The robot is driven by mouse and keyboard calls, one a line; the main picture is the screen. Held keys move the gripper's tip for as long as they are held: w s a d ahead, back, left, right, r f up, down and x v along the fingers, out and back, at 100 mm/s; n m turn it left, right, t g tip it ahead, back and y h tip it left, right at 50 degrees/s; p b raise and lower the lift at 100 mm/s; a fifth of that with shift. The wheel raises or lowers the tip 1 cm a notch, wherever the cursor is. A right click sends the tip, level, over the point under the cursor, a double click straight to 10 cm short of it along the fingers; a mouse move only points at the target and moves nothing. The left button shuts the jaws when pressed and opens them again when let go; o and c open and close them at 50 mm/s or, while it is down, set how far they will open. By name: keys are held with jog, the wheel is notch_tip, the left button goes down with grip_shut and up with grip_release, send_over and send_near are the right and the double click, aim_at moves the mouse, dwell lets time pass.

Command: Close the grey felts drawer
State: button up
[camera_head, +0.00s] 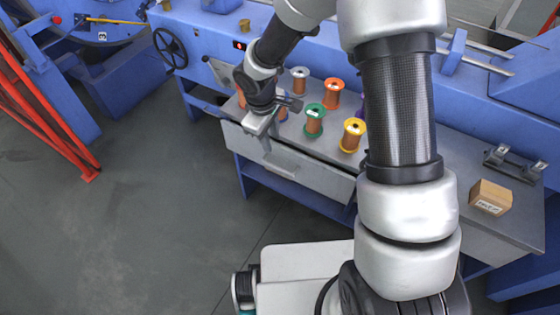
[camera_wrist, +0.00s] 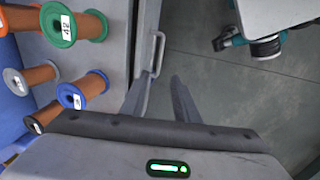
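The grey drawer (camera_head: 308,176) is in the front of the grey-topped bench, with a bar handle (camera_head: 280,168) on its face. In the wrist view the drawer front runs up and down the picture, and the handle (camera_wrist: 152,60) shows just beyond my fingertips. I cannot tell how far the drawer stands out, and no felts show. My gripper (camera_head: 266,142) is over the bench's front edge, up and left of the handle. In the wrist view its two fingers (camera_wrist: 159,84) are apart with nothing between them.
Several wire spools stand on the bench (camera_head: 460,195) close to my gripper, including a green one (camera_head: 314,121) and a yellow one (camera_head: 352,135). A small cardboard box (camera_head: 490,197) is at the right. The floor (camera_head: 150,220) before the drawer is clear.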

aim_at(277, 167)
jog(key=f+b, duration=0.1)
jog(key=f, duration=0.4)
jog(key=w+d+f+b, duration=0.1)
jog(key=f, duration=0.4)
jog(key=w+f+b, duration=0.1)
jog(key=f, duration=0.4)
jog(key=shift+w+d+f, duration=0.25)
jog(key=shift+d+f, duration=0.05)
jog(key=shift+f, duration=0.05)
grip_shut()
